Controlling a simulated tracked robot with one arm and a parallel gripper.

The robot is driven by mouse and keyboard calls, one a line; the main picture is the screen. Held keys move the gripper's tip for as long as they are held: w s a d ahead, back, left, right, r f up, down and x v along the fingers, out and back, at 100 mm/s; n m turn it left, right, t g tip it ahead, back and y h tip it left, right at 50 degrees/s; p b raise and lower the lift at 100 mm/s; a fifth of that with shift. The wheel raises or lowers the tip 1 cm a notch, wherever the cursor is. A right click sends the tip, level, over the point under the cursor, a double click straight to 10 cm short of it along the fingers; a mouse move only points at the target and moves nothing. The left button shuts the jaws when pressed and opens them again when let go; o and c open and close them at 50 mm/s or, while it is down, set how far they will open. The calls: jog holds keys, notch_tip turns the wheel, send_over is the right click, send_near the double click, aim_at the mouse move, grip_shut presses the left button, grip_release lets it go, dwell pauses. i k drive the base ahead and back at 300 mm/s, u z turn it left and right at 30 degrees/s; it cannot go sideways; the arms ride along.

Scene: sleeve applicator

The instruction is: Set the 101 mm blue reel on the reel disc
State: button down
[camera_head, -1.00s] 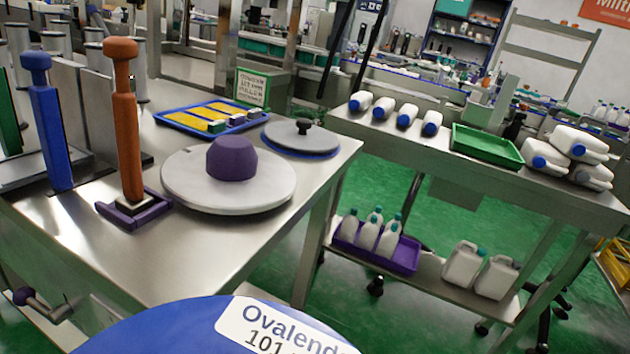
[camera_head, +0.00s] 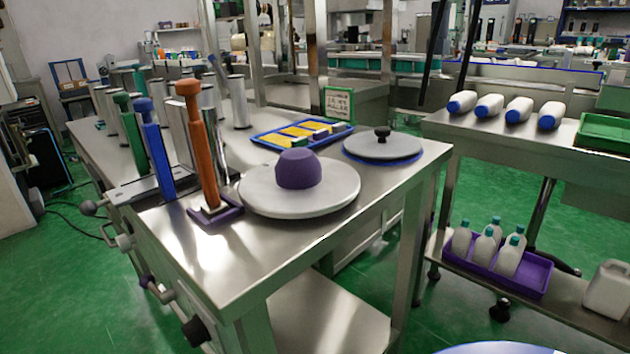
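The reel disc (camera_head: 256,196) is a round pale grey plate with a purple hub (camera_head: 298,169) in its middle. It lies on the steel table, and no reel is on it. The blue reel (camera_head: 497,349) shows only as a thin pale-blue sliver at the bottom edge, right of centre. Its label is cut off now; a second ago it read "Ovalends 101". My gripper is not in view, so its hold on the reel cannot be seen.
Orange (camera_head: 204,155), blue (camera_head: 157,152) and green posts stand left of the disc. Behind it are a blue tray (camera_head: 284,143) with yellow pieces and a grey lid (camera_head: 378,150) with a black knob. A bench (camera_head: 550,148) with bottles stands right, across a green floor gap.

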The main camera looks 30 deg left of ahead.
aim_at(298, 179)
jog(key=z, duration=0.4)
jog(key=i, duration=1)
jog(key=u, duration=0.4)
